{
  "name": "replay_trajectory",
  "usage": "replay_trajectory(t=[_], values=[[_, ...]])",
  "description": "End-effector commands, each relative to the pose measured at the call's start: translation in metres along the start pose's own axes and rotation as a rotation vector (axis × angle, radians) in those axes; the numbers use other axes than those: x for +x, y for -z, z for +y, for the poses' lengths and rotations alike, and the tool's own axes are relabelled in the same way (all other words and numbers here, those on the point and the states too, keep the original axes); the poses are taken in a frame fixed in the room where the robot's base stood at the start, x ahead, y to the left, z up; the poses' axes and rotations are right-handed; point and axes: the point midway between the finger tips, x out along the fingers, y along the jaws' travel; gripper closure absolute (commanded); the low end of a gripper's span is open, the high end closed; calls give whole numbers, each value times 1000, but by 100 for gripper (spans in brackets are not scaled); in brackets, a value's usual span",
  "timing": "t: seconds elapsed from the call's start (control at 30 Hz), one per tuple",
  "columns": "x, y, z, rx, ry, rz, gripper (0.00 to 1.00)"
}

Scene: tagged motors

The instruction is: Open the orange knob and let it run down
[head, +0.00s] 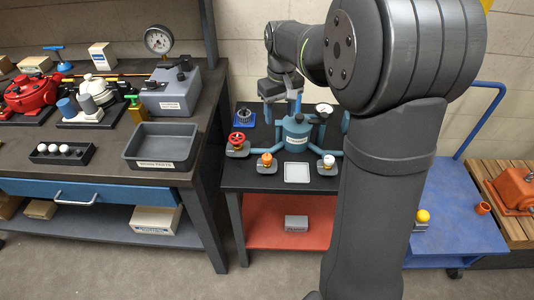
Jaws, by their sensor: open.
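The orange knob (267,158) sits on a small grey valve block at the front of the black bench, left of centre. A blue-green tank (296,133) with a white label stands behind it, with pipes running out to the valves. A red handwheel (238,140) is on the left valve and a white knob (328,160) on the right one. My gripper (282,108) is above and behind the orange knob, near the top of the tank, apart from the knob. It is open; its fingers are small and partly lost against the tank.
A pale square tray (298,173) lies between the orange and white valves. A gauge (323,109) stands by the tank. A dark blue fitting (244,117) is at the back left. My arm hides the bench's right side. A workbench (110,160) is on the left, a blue cart (455,215) on the right.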

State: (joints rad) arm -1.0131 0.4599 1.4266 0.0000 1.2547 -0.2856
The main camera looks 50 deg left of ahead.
Motion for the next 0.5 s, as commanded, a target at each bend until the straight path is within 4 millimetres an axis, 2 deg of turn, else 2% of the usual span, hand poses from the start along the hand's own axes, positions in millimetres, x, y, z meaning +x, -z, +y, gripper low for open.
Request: replay_trajectory(t=[0.03, 0.1, 0.27, 0.37, 0.5], values=[[-3, 5, -12, -82, 0, 1, 48], [-5, 8, -23, -174, 0, 0, 48], [-6, 12, -33, -271, 0, -1, 48], [2, 12, -34, -277, 1, -3, 48], [25, 11, -33, -275, 1, -4, 48]])
